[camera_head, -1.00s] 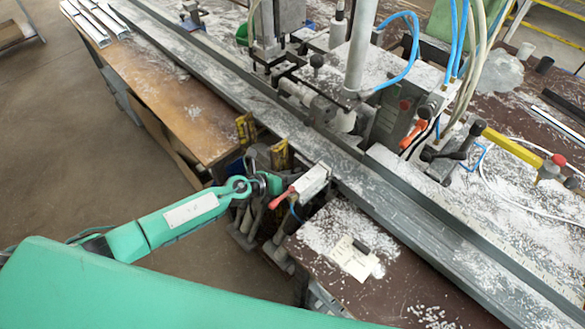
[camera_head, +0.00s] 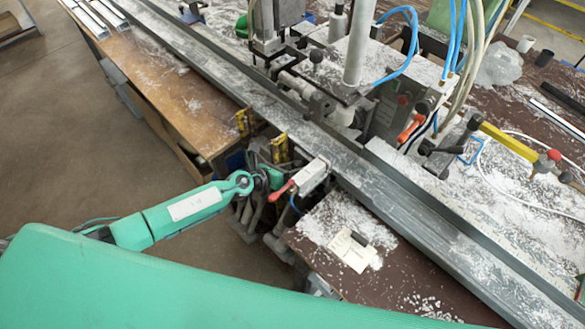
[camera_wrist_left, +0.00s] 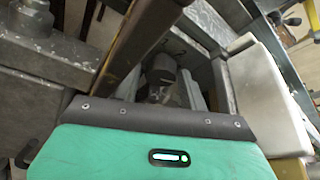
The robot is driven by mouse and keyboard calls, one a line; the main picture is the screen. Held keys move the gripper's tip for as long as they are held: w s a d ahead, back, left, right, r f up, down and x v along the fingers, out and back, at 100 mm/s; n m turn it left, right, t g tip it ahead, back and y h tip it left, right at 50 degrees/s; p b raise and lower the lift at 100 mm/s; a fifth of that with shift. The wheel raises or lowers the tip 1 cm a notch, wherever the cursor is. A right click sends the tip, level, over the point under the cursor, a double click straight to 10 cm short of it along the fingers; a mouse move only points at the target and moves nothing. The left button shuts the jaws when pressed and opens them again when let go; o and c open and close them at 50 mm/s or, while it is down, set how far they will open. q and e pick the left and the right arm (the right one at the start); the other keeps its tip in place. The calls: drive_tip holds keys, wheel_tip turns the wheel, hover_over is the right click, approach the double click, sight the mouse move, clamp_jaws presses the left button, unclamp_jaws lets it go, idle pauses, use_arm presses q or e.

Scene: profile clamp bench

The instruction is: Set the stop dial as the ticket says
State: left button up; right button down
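A pale paper ticket (camera_head: 346,254) lies on the brown bench top, right of my left gripper, with a small dark block at its upper edge. Its writing is too small to read. I cannot pick out the stop dial with certainty. My left gripper (camera_head: 272,180) is low beside the bench edge, just left of a red-handled clamp (camera_head: 281,191) with a pale body. Its fingers are hard to make out among the metal parts. In the left wrist view its green body fills the bottom, with dark and grey metal parts close ahead. My right gripper is not in view.
A long grey metal rail (camera_head: 420,222) runs diagonally across the bench. A machine with a grey column (camera_head: 358,45), blue hoses (camera_head: 411,40) and an orange lever (camera_head: 410,128) stands behind it. A wooden table (camera_head: 175,100) is at left. White chips litter the surfaces.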

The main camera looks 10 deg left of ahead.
use_arm(q)
drive_tip(key=shift+s+a+r, duration=0.2)
drive_tip(key=shift+s+a, duration=0.1)
drive_tip(key=shift+a, duration=0.05)
drive_tip(key=b+v, duration=0.1)
drive_tip(key=v, duration=1.1)
drive_tip(key=shift+s+a, duration=0.2)
drive_tip(key=shift+s, duration=0.15)
